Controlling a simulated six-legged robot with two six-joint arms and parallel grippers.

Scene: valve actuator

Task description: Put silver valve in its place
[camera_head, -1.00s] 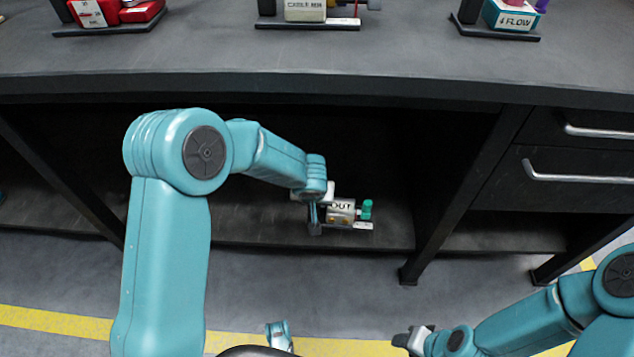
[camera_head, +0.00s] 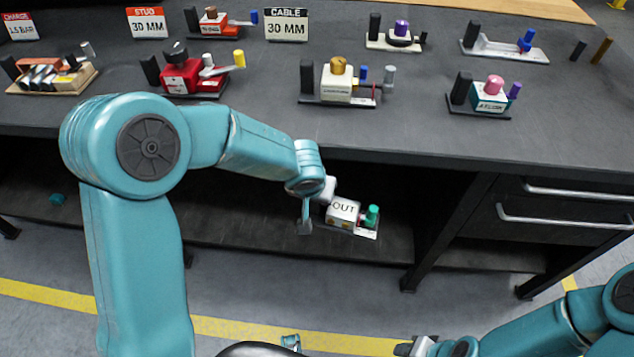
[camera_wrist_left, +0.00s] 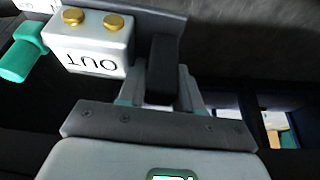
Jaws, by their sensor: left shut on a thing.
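The silver-white unit marked OUT (camera_head: 343,211), with gold studs and a green knob (camera_head: 371,216), is in front of the dark opening under the worktop and is slightly tilted. My left gripper (camera_head: 308,220) is at its left end. In the left wrist view the gripper (camera_wrist_left: 162,84) is shut on the unit's black upright handle (camera_wrist_left: 163,62); the OUT box (camera_wrist_left: 95,42) and green knob (camera_wrist_left: 22,55) are beside it, upside down. My right gripper (camera_head: 414,346) is at the bottom edge, partly cut off; its jaws are unclear.
The dark worktop (camera_head: 420,135) above holds several similar units, among them a cream one (camera_head: 337,85), a red one (camera_head: 182,72) and a teal one (camera_head: 490,98). Label signs (camera_head: 286,25) stand behind. Drawers (camera_head: 560,205) are at the right; the worktop edge overhangs the opening.

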